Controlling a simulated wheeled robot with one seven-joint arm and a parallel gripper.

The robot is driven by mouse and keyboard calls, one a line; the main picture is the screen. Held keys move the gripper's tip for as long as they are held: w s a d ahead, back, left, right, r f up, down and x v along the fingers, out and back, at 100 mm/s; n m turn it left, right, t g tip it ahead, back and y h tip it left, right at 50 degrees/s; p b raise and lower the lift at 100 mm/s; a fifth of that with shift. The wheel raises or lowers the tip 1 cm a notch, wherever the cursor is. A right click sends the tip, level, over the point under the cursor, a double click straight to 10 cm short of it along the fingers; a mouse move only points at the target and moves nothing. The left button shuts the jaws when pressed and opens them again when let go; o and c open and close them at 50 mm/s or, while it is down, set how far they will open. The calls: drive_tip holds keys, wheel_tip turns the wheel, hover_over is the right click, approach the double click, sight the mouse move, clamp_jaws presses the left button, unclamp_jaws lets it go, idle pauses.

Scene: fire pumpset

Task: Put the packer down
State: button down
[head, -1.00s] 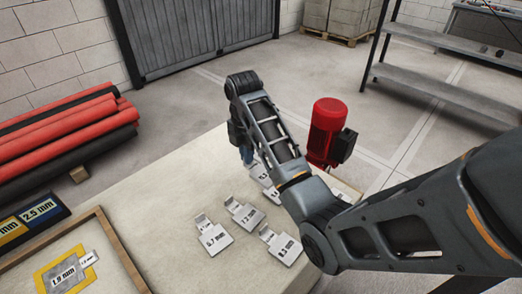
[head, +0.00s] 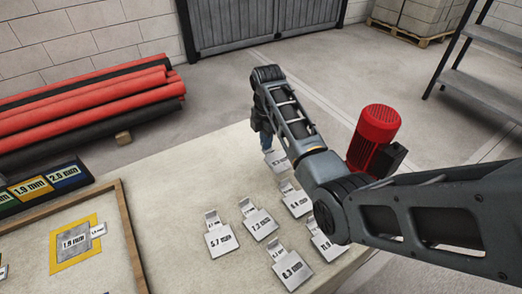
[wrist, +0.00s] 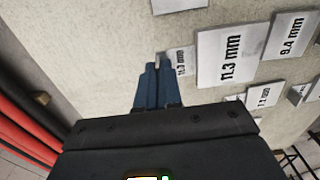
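My gripper (wrist: 157,88) has blue fingers. In the wrist view they are close together with the thin pale tab of a grey metal packer marked 11.3 mm (wrist: 226,58) between them. In the head view my gripper (head: 265,143) points down at the far part of the pale table, and this packer (head: 279,161) shows just below the fingers. It looks flat and very near the table; whether it touches is unclear. Other packers lie on the table, among them 7.3 mm (head: 260,225), 5.7 mm (head: 221,240), 8.3 mm (head: 292,270) and 9.4 mm (head: 296,205).
A wooden-framed board (head: 130,237) with a 1.9 mm packer (head: 75,240) on a yellow patch is at left. A dark rack (head: 78,172) with coloured labels stands behind it. A red motor (head: 375,132) is right of my gripper. Bare table (head: 175,175) lies left of the gripper.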

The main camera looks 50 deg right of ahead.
sight(260, 157)
drive_tip(key=shift+w+a+f, duration=0.15)
drive_tip(key=shift+w+f, duration=0.2)
drive_tip(key=shift+w, duration=0.2)
drive_tip(key=shift+w+a+f, duration=0.1)
drive_tip(key=shift+w+f, duration=0.2)
drive_tip(key=shift+w, duration=0.2)
drive_tip(key=shift+f, duration=1.95)
drive_tip(key=c, duration=1.3)
unclamp_jaws()
drive_tip(key=shift+f, duration=0.1)
wheel_tip(260, 157, up, 12)
drive_tip(key=shift+r, duration=0.1)
